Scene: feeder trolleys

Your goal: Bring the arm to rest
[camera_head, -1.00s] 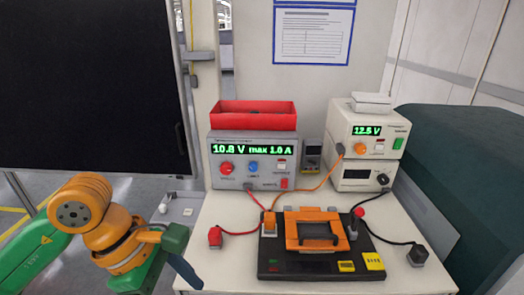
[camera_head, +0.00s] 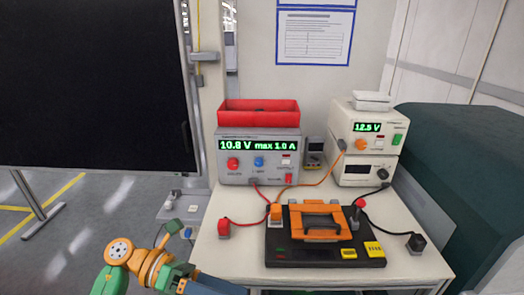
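My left arm (camera_head: 120,252), with orange and green joints, comes in at the lower left edge. Its end, with a dark blue-grey part (camera_head: 215,287), is low beside the front left of the white table (camera_head: 222,262) and is cut off by the bottom edge. I cannot make out the fingertips, so whether the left gripper is open or shut does not show. Nothing is seen held. My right arm and gripper are out of view.
A black board (camera_head: 278,249) with an orange device (camera_head: 318,235) and clips sits on the table. Behind it stand a grey power supply (camera_head: 258,172) under a red bin (camera_head: 258,118) and white units (camera_head: 362,135). A dark green block (camera_head: 470,150) is at right. Floor is clear at left.

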